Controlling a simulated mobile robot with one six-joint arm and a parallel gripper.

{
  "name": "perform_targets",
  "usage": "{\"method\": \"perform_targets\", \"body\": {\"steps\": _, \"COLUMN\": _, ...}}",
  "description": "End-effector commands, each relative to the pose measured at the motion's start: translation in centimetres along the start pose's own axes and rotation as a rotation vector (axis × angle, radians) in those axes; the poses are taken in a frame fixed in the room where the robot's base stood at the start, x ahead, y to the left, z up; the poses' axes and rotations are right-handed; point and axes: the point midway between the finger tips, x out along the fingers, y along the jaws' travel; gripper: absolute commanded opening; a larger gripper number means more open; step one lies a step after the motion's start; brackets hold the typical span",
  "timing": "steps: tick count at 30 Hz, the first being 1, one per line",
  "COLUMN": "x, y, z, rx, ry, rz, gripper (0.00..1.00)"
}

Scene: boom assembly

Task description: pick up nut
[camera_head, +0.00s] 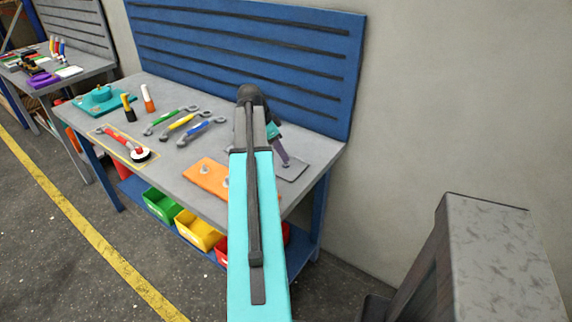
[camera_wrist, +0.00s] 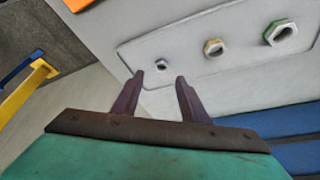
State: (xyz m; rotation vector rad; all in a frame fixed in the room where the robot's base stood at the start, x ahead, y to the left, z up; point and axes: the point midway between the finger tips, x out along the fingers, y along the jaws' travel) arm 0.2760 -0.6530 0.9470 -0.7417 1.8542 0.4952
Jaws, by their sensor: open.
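Three nuts stand in a row on a light grey plate (camera_wrist: 190,72) in the wrist view: a small nut with a bluish edge (camera_wrist: 161,65), a yellow-rimmed nut (camera_wrist: 213,47) and a larger green-rimmed nut (camera_wrist: 281,33). My gripper (camera_wrist: 160,77) is open, with its two purple fingers apart and nothing between them. In that picture the small nut appears just beyond the gap between the fingertips. In the head view the grey plate (camera_head: 292,171) lies at the bench's right end, my gripper over it. The nuts cannot be made out there.
The bench (camera_head: 165,145) also holds an orange plate (camera_head: 205,176), several coloured wrenches (camera_head: 182,121), a red tool on a board (camera_head: 118,137) and a teal fixture (camera_head: 103,98). A blue slatted back panel (camera_head: 330,75) rises behind. A grey block (camera_head: 500,250) stands right.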

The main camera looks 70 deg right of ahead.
Motion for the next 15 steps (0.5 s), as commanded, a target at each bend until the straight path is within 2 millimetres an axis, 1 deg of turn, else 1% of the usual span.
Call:
{"method": "perform_targets", "body": {"steps": 5, "x": 1.2, "y": 0.0, "z": 0.2, "rx": 0.0, "ry": -0.001, "rz": 0.002, "gripper": 0.41}}
{"method": "perform_targets", "body": {"steps": 15, "x": 4.1, "y": -0.1, "z": 0.4, "rx": 0.0, "ry": -0.001, "rz": 0.001, "gripper": 0.41}}
